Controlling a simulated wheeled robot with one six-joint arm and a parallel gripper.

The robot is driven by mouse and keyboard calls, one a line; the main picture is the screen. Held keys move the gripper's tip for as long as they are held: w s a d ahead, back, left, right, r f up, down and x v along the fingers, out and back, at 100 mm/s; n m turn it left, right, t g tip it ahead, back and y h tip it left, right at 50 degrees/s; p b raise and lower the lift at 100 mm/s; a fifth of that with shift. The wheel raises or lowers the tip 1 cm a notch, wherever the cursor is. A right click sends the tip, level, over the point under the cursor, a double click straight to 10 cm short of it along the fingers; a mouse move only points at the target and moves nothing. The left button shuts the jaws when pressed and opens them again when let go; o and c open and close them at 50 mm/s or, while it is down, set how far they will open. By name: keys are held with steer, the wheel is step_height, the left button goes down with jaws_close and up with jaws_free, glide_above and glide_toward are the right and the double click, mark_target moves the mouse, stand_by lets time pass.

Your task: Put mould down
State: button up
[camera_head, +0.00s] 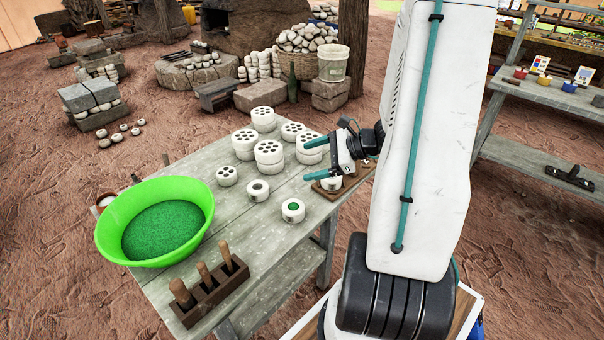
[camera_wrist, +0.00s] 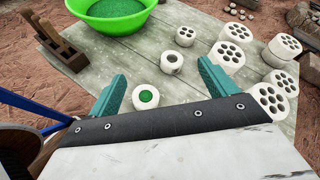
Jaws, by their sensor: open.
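A white round mould (camera_head: 293,217) filled with green powder stands upright on the table near its right edge. It also shows in the wrist view (camera_wrist: 146,104), just beyond my jaws. A second white round piece (camera_head: 258,197) with one central opening stands behind it to the left. My gripper (camera_head: 306,160) is open and empty, to the upper right of the filled mould and apart from it. Another white round piece (camera_head: 332,185) sits on a small wooden board (camera_head: 350,187) below my gripper, partly hidden by its lower finger.
Several white pieces with many holes (camera_head: 268,158), some stacked, stand behind on the grey table (camera_head: 240,225). A green basin (camera_head: 110,228) of green powder and a wooden tool rack (camera_head: 215,290) are at the left and front. Bare table lies between the rack and the filled mould.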

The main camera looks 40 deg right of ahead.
steer(key=s+a+r+n+g, duration=0.2)
steer(key=a+r+n+g, duration=0.3)
steer(key=a, duration=0.3)
steer(key=s+a+r+n+g, duration=0.25)
steer(key=a+r+n, duration=0.25)
steer(key=a+n, duration=0.3)
steer(key=s+a+r+n+h, duration=0.3)
steer(key=s+r+n+h, duration=0.1)
steer(key=s+n, duration=0.2)
steer(key=s+a+r+n+g+h, duration=0.1)
steer(key=s+a+r+n+h, duration=0.2)
steer(key=s+n, duration=0.3)
steer(key=shift+a+r+h, duration=0.15)
steer(key=shift+r+h, duration=0.2)
steer(key=shift+h, duration=0.05)
